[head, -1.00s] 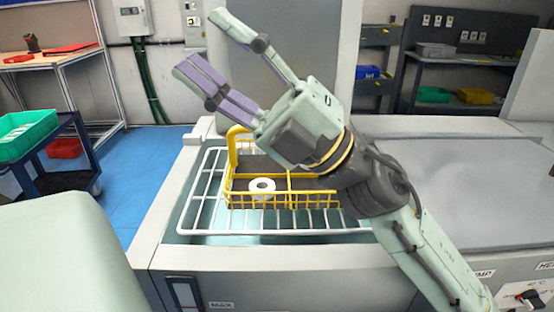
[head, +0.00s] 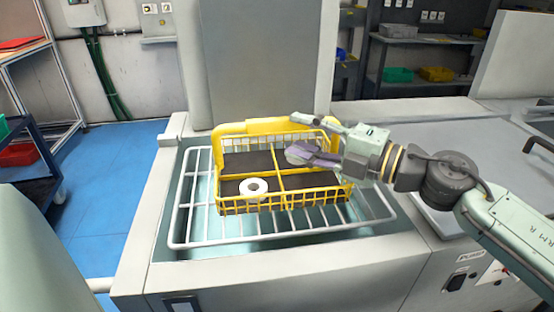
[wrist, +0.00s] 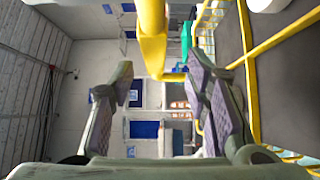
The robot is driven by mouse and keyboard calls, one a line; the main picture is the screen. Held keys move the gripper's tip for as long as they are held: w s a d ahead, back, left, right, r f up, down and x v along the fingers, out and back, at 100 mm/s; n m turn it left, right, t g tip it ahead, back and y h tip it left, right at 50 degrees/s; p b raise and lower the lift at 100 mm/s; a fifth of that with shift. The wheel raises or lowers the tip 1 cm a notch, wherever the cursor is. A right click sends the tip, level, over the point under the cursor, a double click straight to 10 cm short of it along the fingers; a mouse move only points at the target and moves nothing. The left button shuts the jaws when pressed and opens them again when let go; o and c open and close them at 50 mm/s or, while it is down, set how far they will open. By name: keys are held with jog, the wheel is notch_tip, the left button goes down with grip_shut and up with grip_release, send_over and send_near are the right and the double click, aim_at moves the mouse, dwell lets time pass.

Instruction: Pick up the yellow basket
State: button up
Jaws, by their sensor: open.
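The yellow basket (head: 265,205) sits upright on a white wire rack in the sunken bay of a grey machine. Its thick handle (head: 245,127) stands along the back side. Yellow dividers split its dark floor, and a white roll (head: 253,188) lies in the front left compartment. My gripper (head: 293,137) reaches in from the right at the basket's back right, with open, empty fingers. In the wrist view, the handle (wrist: 152,35) comes down from the top between the two spread fingers (wrist: 160,80). I cannot tell whether either finger touches it.
The white wire rack (head: 180,228) surrounds the basket inside the bay. A tall grey panel (head: 265,60) rises close behind. The machine's flat top (head: 450,130) lies to the right under my arm. Blue floor (head: 105,170) is clear at left, beside a dark cart (head: 40,190).

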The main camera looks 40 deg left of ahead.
aim_at(284, 126)
jog(key=a, duration=0.1)
jog(key=a+p, duration=0.1)
jog(key=a, duration=0.1)
jog(key=a+p, duration=0.1)
jog(key=a, duration=0.1)
jog(key=shift+s+r, duration=0.2)
jog(key=shift+r, duration=0.15)
jog(key=shift+a, duration=0.4)
jog(key=shift+f, duration=0.1)
grip_shut()
dwell(0.3)
